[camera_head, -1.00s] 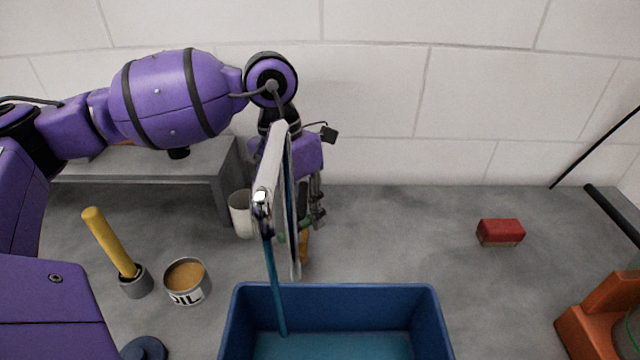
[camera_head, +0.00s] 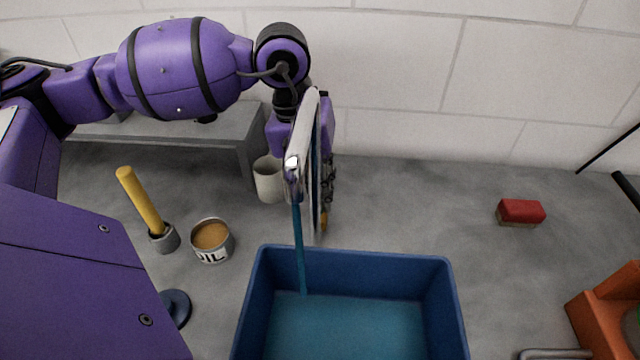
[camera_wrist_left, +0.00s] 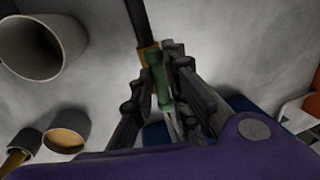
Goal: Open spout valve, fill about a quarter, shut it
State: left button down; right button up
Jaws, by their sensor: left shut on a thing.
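The pale spout (camera_head: 309,150) stands upright behind the blue tub (camera_head: 350,254). A thin blue stream (camera_head: 299,245) runs from its chrome tip down into the tub. Blue-teal liquid (camera_head: 350,328) covers the tub's floor; its exact depth is hard to judge. My left gripper (camera_head: 328,188) is behind the spout and partly hidden by it. In the left wrist view its fingers (camera_wrist_left: 165,95) are closed around a green handle (camera_wrist_left: 159,80), which looks like the valve's, with an orange-yellow piece at its far end. My right gripper is not in view.
A pale cup (camera_head: 268,180), an oil can (camera_head: 211,240) and a yellow-handled tool (camera_head: 140,200) stand left of the spout. A grey bench (camera_head: 180,128) is behind them. A red block (camera_head: 520,211) and an orange object (camera_head: 605,310) are to the right.

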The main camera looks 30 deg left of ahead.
pick_arm(q)
jog(key=shift+a+n, duration=0.15)
jog(key=shift+n, duration=0.15)
jog(key=c, duration=1.8)
grip_release()
jog(key=shift+r, duration=0.25)
notch_tip(320, 180, up, 11)
jog(key=s+a, duration=0.1)
jog(key=a, duration=0.1)
jog(key=shift+s, duration=0.1)
